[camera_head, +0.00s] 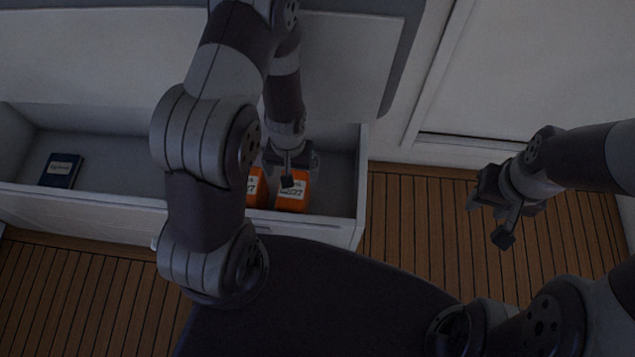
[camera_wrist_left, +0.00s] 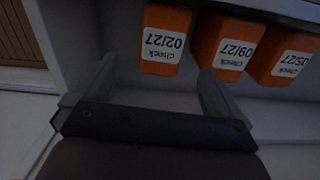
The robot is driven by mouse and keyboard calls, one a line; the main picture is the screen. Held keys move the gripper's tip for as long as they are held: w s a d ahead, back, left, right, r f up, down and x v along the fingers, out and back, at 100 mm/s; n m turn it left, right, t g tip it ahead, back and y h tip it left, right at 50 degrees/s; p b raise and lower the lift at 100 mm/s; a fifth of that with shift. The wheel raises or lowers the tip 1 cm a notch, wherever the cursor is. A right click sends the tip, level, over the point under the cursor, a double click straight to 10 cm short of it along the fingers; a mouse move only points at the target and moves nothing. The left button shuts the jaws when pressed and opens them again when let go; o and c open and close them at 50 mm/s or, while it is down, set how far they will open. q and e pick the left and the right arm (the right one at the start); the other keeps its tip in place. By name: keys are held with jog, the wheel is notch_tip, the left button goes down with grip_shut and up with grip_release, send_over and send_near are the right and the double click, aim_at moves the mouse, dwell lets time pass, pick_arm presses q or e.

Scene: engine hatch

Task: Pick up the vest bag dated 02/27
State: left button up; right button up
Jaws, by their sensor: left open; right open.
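The vest bag dated 02/27 is an orange bag with a white label, upside down in the left wrist view (camera_wrist_left: 165,38). It appears to be the rightmost orange bag in the head view (camera_head: 294,202), inside the open drawer near its right end. My left gripper (camera_head: 290,172) is open and empty over that bag, partly covering it. In the left wrist view its fingers (camera_wrist_left: 158,72) straddle the line to the bag, and the bag lies beyond them, not gripped. My right gripper (camera_head: 502,211) is open and empty over the floor at the right.
Orange bags labelled 09/27 (camera_wrist_left: 231,46) and apparently 05/27 (camera_wrist_left: 284,55) stand beside it; my left arm hides part of this row in the head view. A dark blue booklet (camera_head: 61,170) lies at the drawer's left. The drawer's front wall (camera_head: 80,204) is close to the bags.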

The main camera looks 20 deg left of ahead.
aim_at(293, 192)
pick_arm(q)
notch_tip(293, 192, down, 7)
jog(key=b, duration=0.5)
jog(key=shift+r, duration=0.2)
jog(key=shift+f, duration=0.3)
jog(key=f+b, duration=0.4)
jog(key=shift+s+a+f, duration=0.2)
jog(key=shift+f, duration=0.35)
jog(key=shift+r, duration=0.1)
jog(key=shift+c, duration=0.3)
jog(key=c, duration=1.8)
